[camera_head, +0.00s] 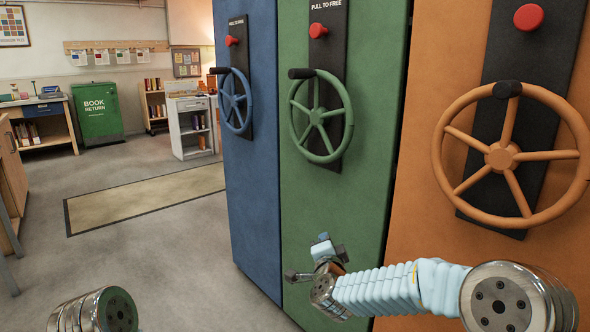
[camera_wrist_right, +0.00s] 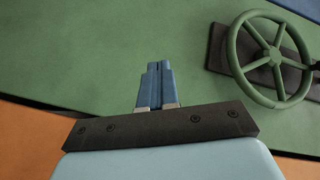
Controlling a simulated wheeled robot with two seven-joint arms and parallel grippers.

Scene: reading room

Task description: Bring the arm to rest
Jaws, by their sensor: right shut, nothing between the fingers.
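My right arm (camera_head: 390,289) reaches in from the lower right in the head view, low in front of the green and orange cabinets. My right gripper (camera_head: 322,240) is in front of the lower green cabinet (camera_head: 335,205). In the right wrist view the right gripper (camera_wrist_right: 154,70) shows its blue fingers together and empty, with the green panel behind. I cannot tell how far the fingers are from the panel. Of my left arm, only a round metal part (camera_head: 97,312) shows at the lower left. My left gripper is out of view.
A blue cabinet (camera_head: 255,170) and an orange cabinet (camera_head: 420,190) flank the green one. Blue (camera_head: 236,102), green (camera_head: 322,118) and orange (camera_head: 500,155) handwheels stick out, with red knobs above. Open floor (camera_head: 165,260) lies left; a book return bin (camera_head: 97,110) stands far back.

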